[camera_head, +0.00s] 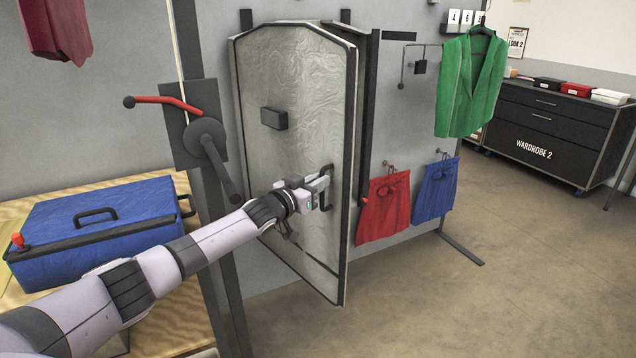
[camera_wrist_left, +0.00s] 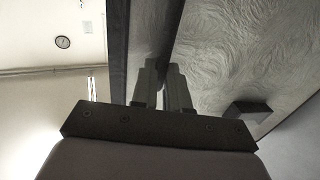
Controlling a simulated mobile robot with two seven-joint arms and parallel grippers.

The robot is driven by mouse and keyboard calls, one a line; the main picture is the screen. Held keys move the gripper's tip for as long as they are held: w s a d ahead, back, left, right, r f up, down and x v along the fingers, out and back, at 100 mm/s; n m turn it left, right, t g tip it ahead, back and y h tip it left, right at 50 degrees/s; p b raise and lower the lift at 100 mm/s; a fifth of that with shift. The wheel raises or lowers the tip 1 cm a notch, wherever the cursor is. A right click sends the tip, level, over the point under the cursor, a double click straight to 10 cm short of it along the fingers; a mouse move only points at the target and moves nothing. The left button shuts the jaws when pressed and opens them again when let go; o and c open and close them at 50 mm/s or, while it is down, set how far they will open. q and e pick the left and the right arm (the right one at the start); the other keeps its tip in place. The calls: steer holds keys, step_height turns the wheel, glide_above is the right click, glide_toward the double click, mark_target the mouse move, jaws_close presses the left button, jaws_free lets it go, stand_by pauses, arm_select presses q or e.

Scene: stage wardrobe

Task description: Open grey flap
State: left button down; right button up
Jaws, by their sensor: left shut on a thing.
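The grey flap (camera_head: 305,110) is a tall panel with a dark rim and clipped upper corners, set in the grey wall. Its right side stands out from the wall, so it is partly open. A dark handle (camera_head: 326,187) sits near its right edge. My left gripper (camera_head: 322,186) is shut on this handle. In the left wrist view the fingers (camera_wrist_left: 164,85) point up beside the swirled flap surface (camera_wrist_left: 235,55), and the handle between them is hard to make out. A dark block (camera_head: 274,119) is fixed on the flap's upper left. My right gripper is not in view.
A red-handled lever (camera_head: 165,101) is mounted left of the flap. A blue case (camera_head: 100,225) lies on a wooden table at left. Red (camera_head: 383,208) and blue cloths (camera_head: 436,190) and a green jacket (camera_head: 470,85) hang at right. The floor (camera_head: 430,300) in front is clear.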

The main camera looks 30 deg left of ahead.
arm_select(q)
steer(key=c, duration=1.4)
jaws_free()
steer(key=shift+a+r+y, duration=0.15)
steer(key=shift+a+y, duration=0.05)
steer(key=shift+a, duration=0.3)
steer(key=shift+a+r+y, duration=0.15)
steer(key=shift+a+y, duration=0.05)
steer(key=shift+a, duration=0.3)
steer(key=shift+o, duration=1.4)
steer(key=shift+a+f, duration=0.1)
steer(key=shift+a, duration=0.1)
steer(key=shift+d, duration=0.15)
steer(key=s, duration=0.7)
steer(key=shift+a+f, duration=0.15)
steer(key=shift+a, duration=0.05)
steer(key=shift+s, duration=0.1)
